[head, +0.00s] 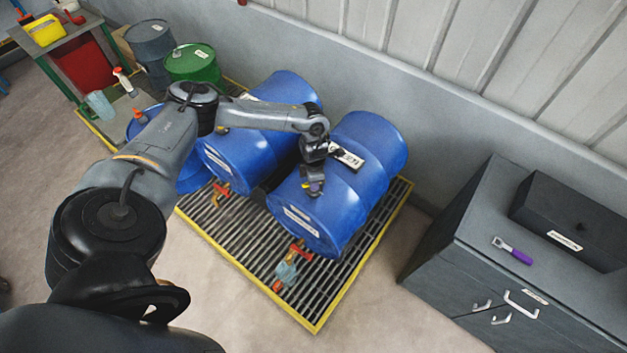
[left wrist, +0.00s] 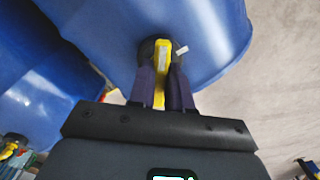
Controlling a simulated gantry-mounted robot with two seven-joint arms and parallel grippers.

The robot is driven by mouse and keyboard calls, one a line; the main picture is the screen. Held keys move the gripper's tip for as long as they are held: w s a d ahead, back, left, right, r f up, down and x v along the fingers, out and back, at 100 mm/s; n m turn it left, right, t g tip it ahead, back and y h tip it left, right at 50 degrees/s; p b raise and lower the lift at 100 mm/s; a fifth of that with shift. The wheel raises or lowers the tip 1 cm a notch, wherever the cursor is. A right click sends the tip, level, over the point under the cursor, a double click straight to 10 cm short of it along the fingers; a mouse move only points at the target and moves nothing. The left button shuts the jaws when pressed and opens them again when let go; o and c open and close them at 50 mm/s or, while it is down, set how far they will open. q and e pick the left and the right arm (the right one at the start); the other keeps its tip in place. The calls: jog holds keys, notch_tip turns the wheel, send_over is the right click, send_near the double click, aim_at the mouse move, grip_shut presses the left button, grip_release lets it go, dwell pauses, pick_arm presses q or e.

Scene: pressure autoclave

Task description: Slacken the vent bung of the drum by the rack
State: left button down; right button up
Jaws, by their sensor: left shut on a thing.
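Two blue drums lie on their sides on a yellow-edged grated pallet. The right-hand blue drum (head: 375,150) has a white label on its side and a tap at its lower front. My left gripper (head: 313,187) is at the upper part of this drum's front end. The fingers hide the bung's sides. My right gripper is not in view.
The other blue drum (head: 285,95) lies to the left on the grated pallet (head: 313,322). A green drum (head: 195,65) and a grey drum (head: 150,45) stand behind. At right, a grey cabinet (head: 470,240) bears a purple-handled tool (head: 515,252) and a dark box (head: 570,215).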

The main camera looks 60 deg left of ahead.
pick_arm(q)
jog(key=n, duration=0.4)
jog(key=shift+s+a+f+n+p, duration=0.15)
jog(key=shift+f+n+p, duration=0.1)
jog(key=shift+n+p, duration=0.1)
jog(key=n+p, duration=0.1)
jog(key=n, duration=0.3)
jog(key=shift+n, duration=0.25)
jog(key=n+p, duration=0.2)
jog(key=n, duration=0.4)
jog(key=shift+p, duration=0.3)
jog(key=shift+n+p, duration=0.5)
jog(key=shift+n, duration=0.8)
jog(key=shift+f+n, duration=0.1)
jog(key=shift+n, duration=0.2)
jog(key=c, duration=1)
grip_release()
jog(key=shift+c, duration=0.2)
jog(key=shift+r, duration=0.2)
